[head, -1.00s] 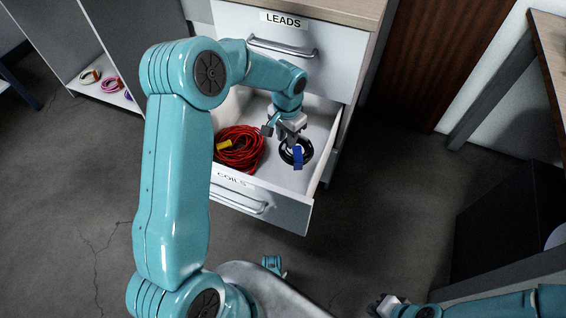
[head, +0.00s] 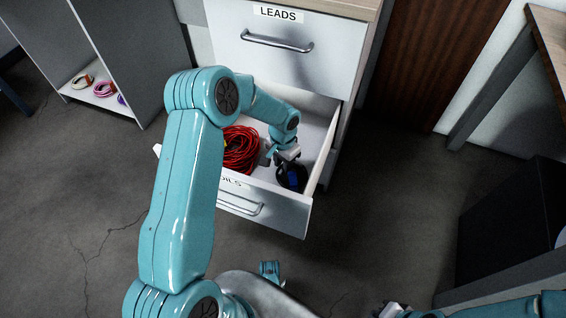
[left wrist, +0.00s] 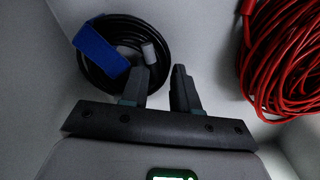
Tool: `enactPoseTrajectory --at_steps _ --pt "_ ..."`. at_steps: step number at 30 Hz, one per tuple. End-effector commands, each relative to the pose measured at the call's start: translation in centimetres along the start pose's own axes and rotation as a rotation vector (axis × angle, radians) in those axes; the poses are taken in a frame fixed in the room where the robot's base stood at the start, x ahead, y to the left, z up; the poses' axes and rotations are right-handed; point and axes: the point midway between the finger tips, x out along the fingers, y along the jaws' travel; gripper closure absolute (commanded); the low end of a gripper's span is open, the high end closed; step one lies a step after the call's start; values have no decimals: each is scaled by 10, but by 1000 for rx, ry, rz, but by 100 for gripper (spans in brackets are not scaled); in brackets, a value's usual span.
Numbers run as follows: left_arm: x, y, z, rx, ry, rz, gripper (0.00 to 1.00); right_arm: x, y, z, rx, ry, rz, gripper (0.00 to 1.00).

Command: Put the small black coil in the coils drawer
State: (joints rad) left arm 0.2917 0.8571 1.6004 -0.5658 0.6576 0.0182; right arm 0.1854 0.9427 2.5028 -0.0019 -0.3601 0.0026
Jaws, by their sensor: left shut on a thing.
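The small black coil (head: 284,181) with a blue tag is inside the open coils drawer (head: 273,214), near its front right. In the left wrist view, the coil (left wrist: 152,28) lies by the drawer wall, its blue tag and a grey connector facing me. My left gripper (head: 287,158) reaches down into the drawer and is shut on the coil. Its two fingers (left wrist: 166,75) show at the coil's edge in the wrist view, where the exact contact is hard to see. My right gripper (head: 391,310) is partly cut off at the bottom edge; its jaws are unclear.
A red coil (head: 240,150) lies in the drawer left of my gripper. The leads drawer (head: 285,45) above is shut. A shelf unit (head: 110,98) with coloured coils stands at left. A table (head: 548,40) stands at right. The floor between is clear.

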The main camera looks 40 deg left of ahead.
Motion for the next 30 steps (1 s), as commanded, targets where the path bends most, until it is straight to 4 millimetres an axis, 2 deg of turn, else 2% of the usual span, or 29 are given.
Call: enactPoseTrajectory --at_steps 3,4,6,14,17,20,30 --pt "4 0 0 0 0 0 100 3 1 -1 1 1 0 100" --pt "4 0 0 0 0 0 67 3 2 -1 1 2 0 100" --pt "3 0 0 0 0 0 45 2 1 -1 1 2 0 100" --pt "2 0 0 0 -1 0 44 2 1 -1 1 2 0 100" --pt "-4 0 0 0 0 0 44 -3 -1 0 -1 0 0 100" --pt "-20 0 -1 0 1 -1 44 -8 -4 1 -4 -3 0 100" --pt "-96 0 0 0 2 -1 44 -31 -15 6 -15 -14 -2 100"
